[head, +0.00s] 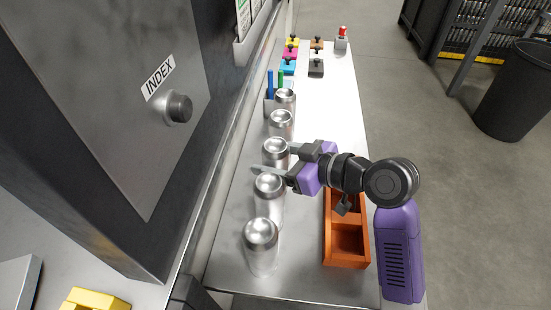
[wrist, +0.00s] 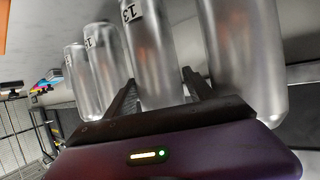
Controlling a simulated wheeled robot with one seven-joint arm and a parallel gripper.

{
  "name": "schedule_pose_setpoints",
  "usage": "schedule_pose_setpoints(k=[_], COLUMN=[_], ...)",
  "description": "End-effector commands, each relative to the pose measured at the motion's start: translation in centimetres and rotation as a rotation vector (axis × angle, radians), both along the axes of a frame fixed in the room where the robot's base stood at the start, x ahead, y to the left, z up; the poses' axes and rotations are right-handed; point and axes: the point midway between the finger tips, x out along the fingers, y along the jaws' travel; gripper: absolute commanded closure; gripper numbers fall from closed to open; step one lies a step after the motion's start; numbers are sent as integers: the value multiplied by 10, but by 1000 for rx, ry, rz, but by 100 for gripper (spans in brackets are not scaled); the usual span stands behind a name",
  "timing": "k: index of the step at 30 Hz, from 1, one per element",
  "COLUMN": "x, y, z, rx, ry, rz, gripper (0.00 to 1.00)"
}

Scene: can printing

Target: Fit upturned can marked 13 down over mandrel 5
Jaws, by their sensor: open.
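Several shiny upturned silver cans stand in a row along the table's left side in the head view. My gripper (head: 272,158) reaches in from the right, open, with one finger on each side of the middle can (head: 275,147). In the wrist view, the can marked 13 (wrist: 150,60) stands between the two fingers (wrist: 160,92), with its label at the top edge of the picture. I cannot tell whether either finger touches it. No mandrel can be made out in either view.
A neighbouring can (head: 269,190) stands close on the near side and another (head: 281,121) on the far side. An orange divided tray (head: 347,262) lies below my arm. A grey machine panel with an INDEX knob (head: 179,108) rises at left.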

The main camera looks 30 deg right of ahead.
Motion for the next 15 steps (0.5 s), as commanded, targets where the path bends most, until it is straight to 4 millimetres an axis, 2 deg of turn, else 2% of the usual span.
schedule_pose_setpoints(k=[5,12,15], x=[0,0,0], y=[0,0,0], z=[0,0,0], rx=[0,1,1], ry=[0,0,0], rz=[0,0,0], gripper=[37,82,84])
